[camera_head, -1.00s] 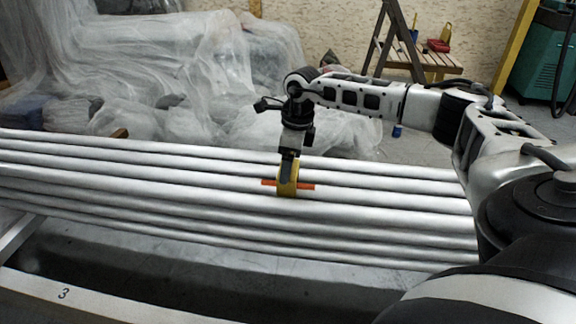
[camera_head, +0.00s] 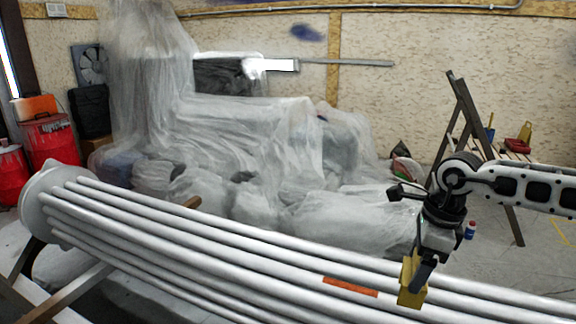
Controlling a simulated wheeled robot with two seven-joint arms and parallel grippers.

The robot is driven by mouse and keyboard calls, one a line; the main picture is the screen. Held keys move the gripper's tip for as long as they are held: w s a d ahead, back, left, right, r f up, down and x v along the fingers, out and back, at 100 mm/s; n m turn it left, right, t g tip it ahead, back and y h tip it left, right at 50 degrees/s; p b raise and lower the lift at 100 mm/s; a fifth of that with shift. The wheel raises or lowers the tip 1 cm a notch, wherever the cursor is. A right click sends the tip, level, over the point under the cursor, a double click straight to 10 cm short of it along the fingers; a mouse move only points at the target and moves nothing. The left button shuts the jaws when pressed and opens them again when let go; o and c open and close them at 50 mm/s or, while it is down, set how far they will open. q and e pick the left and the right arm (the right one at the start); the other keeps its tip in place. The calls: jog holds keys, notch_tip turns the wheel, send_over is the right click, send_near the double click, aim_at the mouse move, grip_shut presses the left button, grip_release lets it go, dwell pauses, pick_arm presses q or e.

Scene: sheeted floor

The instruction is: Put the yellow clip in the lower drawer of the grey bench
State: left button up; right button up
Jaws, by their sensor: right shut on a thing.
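The yellow clip (camera_head: 411,284) is in my right gripper (camera_head: 420,272) in the head view, at the lower right. The gripper's dark fingers are shut on it. It appears in front of the silver pipes, to the right of an orange strip (camera_head: 350,287) on them and apart from it in the picture. I cannot tell the clip's exact height above the pipes. The grey bench and its lower drawer are not in view. My left gripper is not in view.
A bundle of long silver pipes (camera_head: 230,250) crosses the foreground. Behind it, plastic-sheeted bulk (camera_head: 250,150) fills the middle. A wooden stepladder (camera_head: 462,125) stands at the right. Red drums (camera_head: 48,140) stand at the left. Some bare floor shows at the right.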

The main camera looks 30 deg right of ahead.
jog(key=w+a+r+n+g+h, duration=0.1)
jog(key=w+a+n+g, duration=0.15)
jog(key=a+n, duration=1.1)
jog(key=w+a+n+g, duration=0.1)
jog(key=w+a+n, duration=0.3)
jog(key=a+n, duration=0.95)
pick_arm(q)
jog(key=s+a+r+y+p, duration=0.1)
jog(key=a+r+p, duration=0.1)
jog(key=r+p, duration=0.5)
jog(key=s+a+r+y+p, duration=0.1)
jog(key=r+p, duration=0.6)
jog(key=p, duration=0.7)
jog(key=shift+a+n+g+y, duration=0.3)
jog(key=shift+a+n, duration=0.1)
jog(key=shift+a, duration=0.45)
pick_arm(e)
notch_tip(320, 180, up, 18)
jog(key=s+d+n, duration=0.1)
jog(key=s, duration=0.1)
jog(key=shift+s+d+r, duration=0.2)
jog(key=shift+s+d, duration=0.05)
jog(key=shift+s, duration=0.05)
